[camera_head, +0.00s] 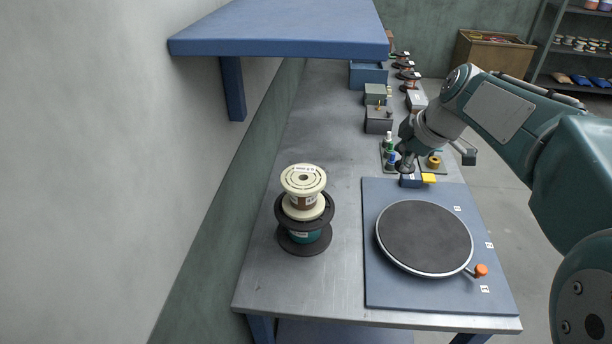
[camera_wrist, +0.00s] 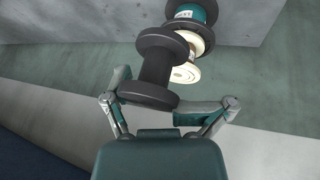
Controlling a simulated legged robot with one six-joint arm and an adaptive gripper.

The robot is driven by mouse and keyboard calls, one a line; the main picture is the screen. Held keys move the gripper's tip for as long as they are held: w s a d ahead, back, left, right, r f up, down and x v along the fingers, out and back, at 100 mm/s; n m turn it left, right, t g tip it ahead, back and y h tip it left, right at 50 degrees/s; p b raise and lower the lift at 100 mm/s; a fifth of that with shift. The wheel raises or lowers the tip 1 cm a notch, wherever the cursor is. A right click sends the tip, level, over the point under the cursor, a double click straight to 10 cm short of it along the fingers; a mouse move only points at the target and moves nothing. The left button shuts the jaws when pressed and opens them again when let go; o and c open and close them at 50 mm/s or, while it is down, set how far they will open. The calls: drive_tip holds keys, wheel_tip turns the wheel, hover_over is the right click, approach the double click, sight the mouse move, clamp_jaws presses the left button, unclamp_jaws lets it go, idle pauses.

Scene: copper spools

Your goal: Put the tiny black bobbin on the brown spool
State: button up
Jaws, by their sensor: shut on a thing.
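The tiny black bobbin (camera_wrist: 158,68) is between the fingers of my gripper (camera_wrist: 158,88) in the wrist view, and the gripper is shut on it. In the head view my gripper (camera_head: 406,156) is over the right side of the bench, with the bobbin hard to make out against it. The brown spool (camera_head: 304,190), with cream flanges and brown winding, stands upright on top of a black-flanged spool with teal winding (camera_head: 304,237). This stack is left of my gripper, well apart from it. It also shows behind the bobbin in the wrist view, where the bobbin partly hides the brown spool (camera_wrist: 186,72).
A blue board (camera_head: 385,290) with a round dark turntable (camera_head: 424,236) and orange knob (camera_head: 481,270) fills the bench's right front. A blue shelf (camera_head: 285,40) overhangs the left. Bench around the stack is clear.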

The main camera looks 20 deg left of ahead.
drive_tip(key=shift+a+n, duration=0.1)
drive_tip(key=shift+n, duration=0.2)
hover_over(290, 182)
drive_tip(key=d, duration=0.2)
drive_tip(key=shift+s, duration=0.2)
drive_tip(key=shift+s+a+f, duration=0.1)
drive_tip(key=shift+a+f, duration=0.05)
drive_tip(key=shift+f, duration=0.4)
drive_tip(key=shift+a+f, duration=0.15)
drive_tip(key=shift+f, duration=0.4)
drive_tip(key=shift+d+f, duration=0.15)
drive_tip(key=shift+f, duration=0.5)
wheel_tip(290, 182, down, 3)
drive_tip(key=shift+f, duration=0.15)
drive_tip(key=shift+a+f, duration=0.15)
drive_tip(key=shift+a, duration=0.05)
drive_tip(key=o, duration=1.2)
drive_tip(key=shift+c, duration=0.2)
drive_tip(key=v, duration=0.7)
drive_tip(key=shift+r, duration=0.25)
drive_tip(key=shift+d, duration=0.2)
